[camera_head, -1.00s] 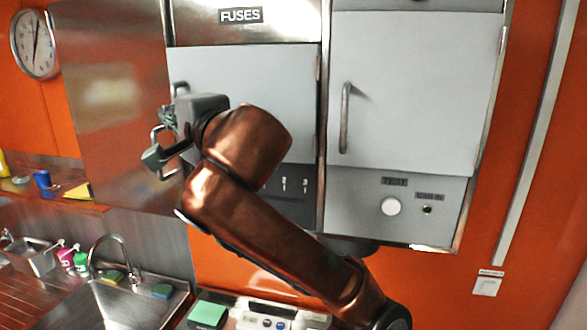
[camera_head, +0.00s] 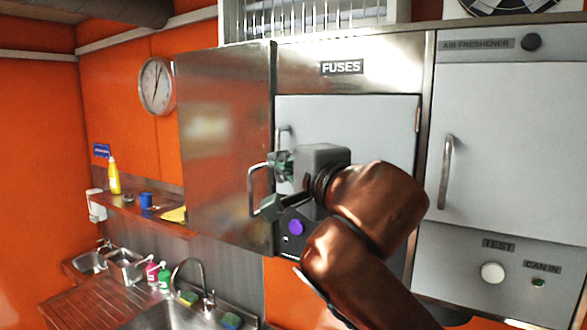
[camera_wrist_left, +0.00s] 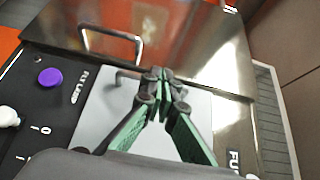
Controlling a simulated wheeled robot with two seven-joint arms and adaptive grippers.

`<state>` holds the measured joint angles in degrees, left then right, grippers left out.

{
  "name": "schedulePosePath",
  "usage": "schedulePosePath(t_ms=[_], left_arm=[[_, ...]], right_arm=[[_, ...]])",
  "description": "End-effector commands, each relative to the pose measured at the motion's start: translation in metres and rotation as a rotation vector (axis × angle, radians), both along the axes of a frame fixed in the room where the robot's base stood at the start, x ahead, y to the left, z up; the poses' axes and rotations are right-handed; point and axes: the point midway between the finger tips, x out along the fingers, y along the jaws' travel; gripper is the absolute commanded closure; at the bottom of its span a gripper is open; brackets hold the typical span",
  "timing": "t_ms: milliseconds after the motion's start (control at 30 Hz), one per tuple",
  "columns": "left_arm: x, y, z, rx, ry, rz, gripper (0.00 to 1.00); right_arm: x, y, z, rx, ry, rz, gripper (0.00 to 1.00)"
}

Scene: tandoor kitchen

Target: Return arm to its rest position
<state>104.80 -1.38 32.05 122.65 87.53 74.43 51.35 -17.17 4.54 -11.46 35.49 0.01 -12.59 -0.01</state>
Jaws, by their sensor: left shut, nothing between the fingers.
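My left gripper (camera_head: 274,188) is in front of the fuse cabinet, its arm coming up from the lower right of the head view. Its green-padded fingers (camera_wrist_left: 158,78) meet in the wrist view, shut with nothing between them. In the head view they overlap the handle (camera_head: 252,190) of the open steel door (camera_head: 222,130); I cannot tell whether they touch it. In the wrist view that handle (camera_wrist_left: 110,42) shows beyond and left of the fingertips. My right gripper is not in view.
The grey inner FUSES door (camera_head: 350,120) is behind my wrist. A purple knob (camera_head: 296,227) is on the panel below it. The AIR FRESHENER cabinet (camera_head: 510,140) stands right. A sink (camera_head: 165,318) and a shelf (camera_head: 125,203) are lower left.

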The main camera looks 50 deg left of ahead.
Motion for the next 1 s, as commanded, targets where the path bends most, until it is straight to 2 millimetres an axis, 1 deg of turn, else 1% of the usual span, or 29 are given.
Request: schedulePosePath(t_ms=[33, 200, 300, 400, 533, 800, 933, 1000], left_arm=[[-0.002, -0.013, 0.001, 0.003, -0.001, -0.003, 1.0], [-0.008, -0.045, 0.001, 0.002, 0.0, -0.003, 1.0], [-0.011, -0.059, 0.001, 0.002, 0.001, -0.002, 1.0], [-0.013, -0.068, 0.0, 0.0, 0.001, -0.001, 1.0], [-0.015, -0.073, 0.0, 0.0, 0.0, 0.0, 1.0], [-0.015, -0.073, 0.0, 0.0, 0.0, 0.0, 1.0], [-0.014, -0.069, 0.0, -0.001, 0.0, 0.001, 1.0], [-0.013, -0.062, 0.0, -0.002, 0.0, 0.002, 1.0]], right_arm=[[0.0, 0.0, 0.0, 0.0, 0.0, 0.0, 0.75], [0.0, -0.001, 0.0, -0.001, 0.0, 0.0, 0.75], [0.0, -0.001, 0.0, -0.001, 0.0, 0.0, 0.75], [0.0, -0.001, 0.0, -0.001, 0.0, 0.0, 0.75], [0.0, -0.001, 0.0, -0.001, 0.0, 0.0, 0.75], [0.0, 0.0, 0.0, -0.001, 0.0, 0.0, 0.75], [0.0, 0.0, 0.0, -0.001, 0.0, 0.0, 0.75], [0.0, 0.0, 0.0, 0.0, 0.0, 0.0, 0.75]])
